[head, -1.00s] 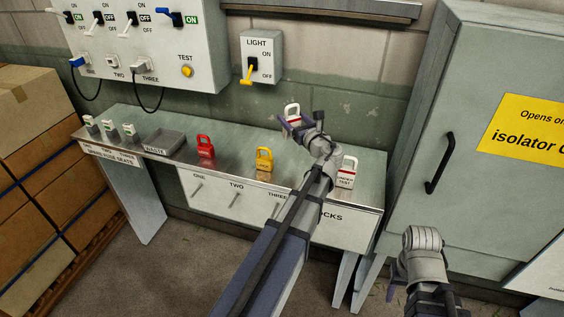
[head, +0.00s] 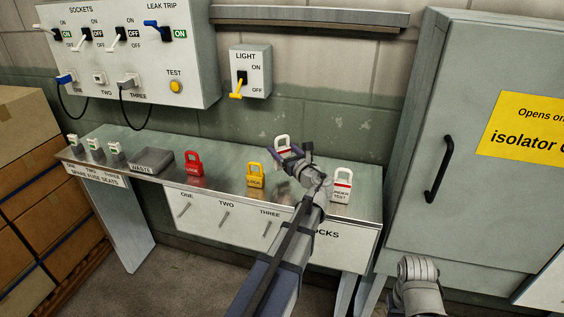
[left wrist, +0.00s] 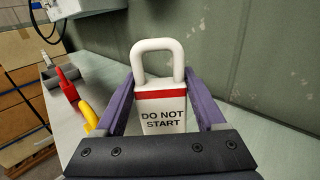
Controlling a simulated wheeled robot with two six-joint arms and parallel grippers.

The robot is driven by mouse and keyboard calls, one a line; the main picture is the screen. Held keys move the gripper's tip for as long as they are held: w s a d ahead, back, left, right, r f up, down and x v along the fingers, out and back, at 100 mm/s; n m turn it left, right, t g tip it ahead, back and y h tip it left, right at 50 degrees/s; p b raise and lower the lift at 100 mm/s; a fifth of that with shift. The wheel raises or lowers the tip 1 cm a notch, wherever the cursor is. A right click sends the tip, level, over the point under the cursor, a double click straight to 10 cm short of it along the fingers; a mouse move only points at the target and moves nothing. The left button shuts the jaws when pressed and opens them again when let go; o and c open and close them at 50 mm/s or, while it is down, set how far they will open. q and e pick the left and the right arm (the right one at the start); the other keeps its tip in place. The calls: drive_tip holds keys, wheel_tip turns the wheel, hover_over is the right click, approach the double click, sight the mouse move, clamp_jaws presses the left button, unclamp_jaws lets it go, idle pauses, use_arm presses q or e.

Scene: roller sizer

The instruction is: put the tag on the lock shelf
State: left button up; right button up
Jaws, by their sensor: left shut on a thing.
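My left gripper (head: 295,158) is shut on a white padlock-shaped tag (head: 283,145) with a red band. In the left wrist view the tag (left wrist: 164,95) is upright between the purple fingers and reads DO NOT START. In the head view it is near the back of the metal bench (head: 225,170), between a yellow lock (head: 255,175) and a white UNDER TEST tag (head: 342,186). The gripper hides the tag's lower part, so I cannot tell whether it touches the bench. The bench front has a partly hidden label ending in OCKS. Only my right arm's wrist shows, at bottom right.
A red lock (head: 194,163), a grey waste tray (head: 152,160) and several small fuses stand further left on the bench. A wall shelf (head: 310,18) is above. A grey cabinet (head: 470,195) stands at the right, cartons (head: 35,200) at the left.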

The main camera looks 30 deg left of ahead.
use_arm(q)
drive_tip(key=shift+f+b, duration=1.5)
drive_tip(key=shift+f, duration=0.25)
drive_tip(key=shift+f, duration=0.1)
drive_tip(key=o, duration=1.4)
drive_tip(key=shift+s+d, duration=0.15)
drive_tip(key=shift+d, duration=0.05)
drive_tip(key=v, duration=1.1)
drive_tip(key=shift+s+d, duration=0.2)
